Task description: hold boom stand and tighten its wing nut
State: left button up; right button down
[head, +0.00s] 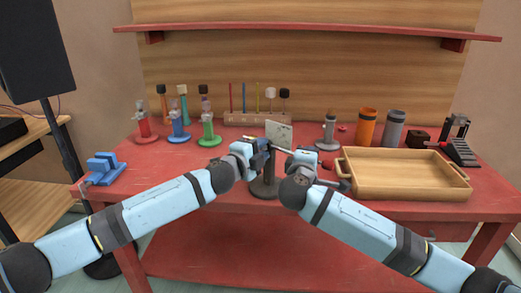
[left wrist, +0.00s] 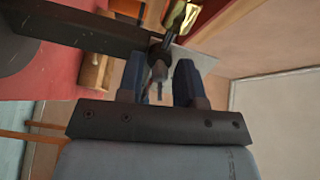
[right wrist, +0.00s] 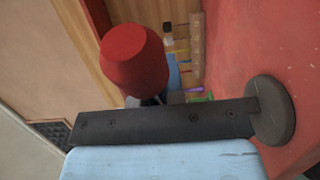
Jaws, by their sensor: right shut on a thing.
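The boom stand has a dark upright post (head: 269,175) and a round base (right wrist: 272,112), with a slim pale boom (head: 283,150) running right from its top. My left gripper (head: 262,146) is at the top of the post. In the left wrist view its blue fingers (left wrist: 160,82) are open on either side of the small grey wing nut (left wrist: 158,70), with gaps showing. My right gripper (head: 303,157) is shut on the boom, right of the post. A large red end piece (right wrist: 135,60) hides most of its fingers in the right wrist view.
A pale plate (head: 281,133) stands right behind the grippers. A wooden tray (head: 405,193) sits close to the right arm. Red, blue and green stands (head: 208,132), a rack (head: 258,119) and orange and grey cups (head: 367,126) stand farther back.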

pick_arm(q)
jog(key=v, duration=1.2)
